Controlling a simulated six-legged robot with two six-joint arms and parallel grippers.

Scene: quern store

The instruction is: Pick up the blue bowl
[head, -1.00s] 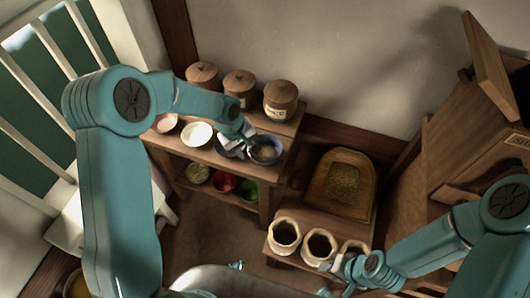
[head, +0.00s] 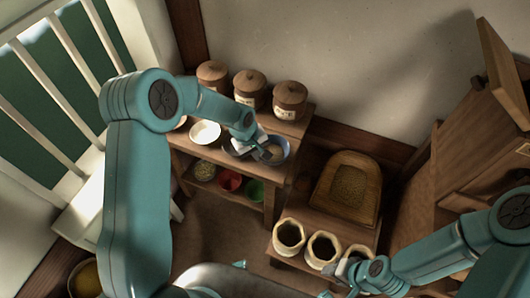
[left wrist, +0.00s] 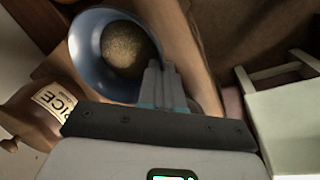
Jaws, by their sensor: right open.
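The blue bowl (head: 284,151) stands at the right end of the upper shelf, with a brown round mass inside. It also shows large in the left wrist view (left wrist: 88,45). My left gripper (head: 266,155) is at the bowl's near left rim, its fingers pointing down. In the left wrist view the fingers (left wrist: 162,75) are close together and overlap the rim. I cannot tell whether they grip it. My right gripper (head: 338,277) is open beside the sacks, far from the bowl, and partly hidden.
A white bowl (head: 205,132) stands left of my left gripper. Lidded jars (head: 290,100) stand behind the bowls. Red (head: 229,180) and green (head: 253,190) bowls sit on the lower shelf. A wooden grain tray (head: 350,185) and open sacks (head: 289,237) are at the right.

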